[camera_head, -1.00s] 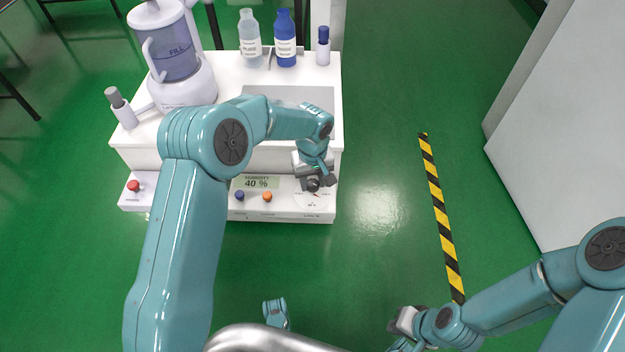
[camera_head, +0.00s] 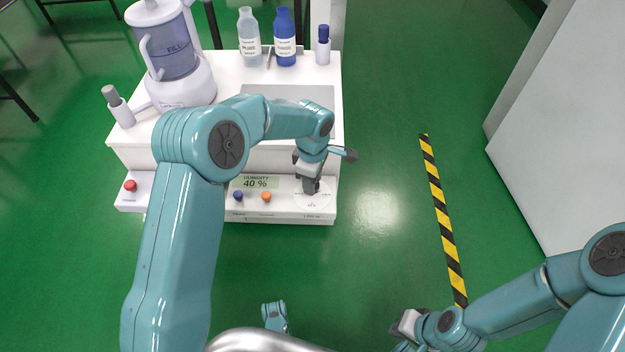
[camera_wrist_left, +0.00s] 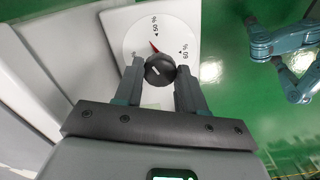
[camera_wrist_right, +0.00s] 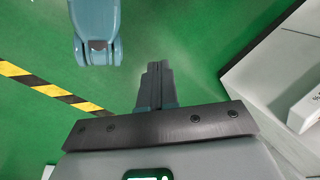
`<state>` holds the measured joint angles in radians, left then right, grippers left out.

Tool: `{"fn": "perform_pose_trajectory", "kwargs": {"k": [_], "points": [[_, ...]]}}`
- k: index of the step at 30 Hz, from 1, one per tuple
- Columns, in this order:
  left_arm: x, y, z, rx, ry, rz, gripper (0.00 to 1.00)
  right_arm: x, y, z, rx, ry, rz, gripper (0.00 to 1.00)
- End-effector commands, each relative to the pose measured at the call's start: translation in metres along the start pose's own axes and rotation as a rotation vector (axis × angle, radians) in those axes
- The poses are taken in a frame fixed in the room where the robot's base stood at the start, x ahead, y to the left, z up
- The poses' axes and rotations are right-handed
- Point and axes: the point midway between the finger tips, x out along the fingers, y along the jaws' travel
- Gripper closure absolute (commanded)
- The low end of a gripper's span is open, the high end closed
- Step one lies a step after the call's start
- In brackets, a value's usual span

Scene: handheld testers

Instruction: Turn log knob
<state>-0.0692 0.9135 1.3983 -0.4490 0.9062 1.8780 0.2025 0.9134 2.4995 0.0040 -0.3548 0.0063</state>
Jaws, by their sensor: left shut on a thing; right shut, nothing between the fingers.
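The black knob (camera_wrist_left: 160,70) sits on a white dial (camera_wrist_left: 150,38) with a red pointer and the marks "50 %" and "60 %" in the left wrist view. My left gripper (camera_wrist_left: 161,78) has one finger on each side of the knob and is shut on it. In the head view, my left gripper (camera_head: 311,184) is over the dial at the right end of the panel and hides most of the knob. A display (camera_head: 255,182) on the panel reads "40 %". My right gripper (camera_wrist_right: 157,70) is shut and empty above the green floor.
A blue button (camera_head: 238,195), an orange button (camera_head: 266,196) and a red button (camera_head: 130,186) are on the panel. A tank (camera_head: 172,50), a clear bottle (camera_head: 249,38) and a blue bottle (camera_head: 285,38) stand behind.

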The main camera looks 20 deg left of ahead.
Motion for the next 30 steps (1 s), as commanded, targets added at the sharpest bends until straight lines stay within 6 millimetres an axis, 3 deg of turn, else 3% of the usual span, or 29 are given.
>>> {"fn": "perform_pose_trajectory", "kwargs": {"k": [30], "points": [[0.0, 0.001, -0.001, -0.926, 0.0, 0.003, 0.91, 0.02, 0.006, -0.014, -0.009, 0.047, -0.002, 1.0]]}}
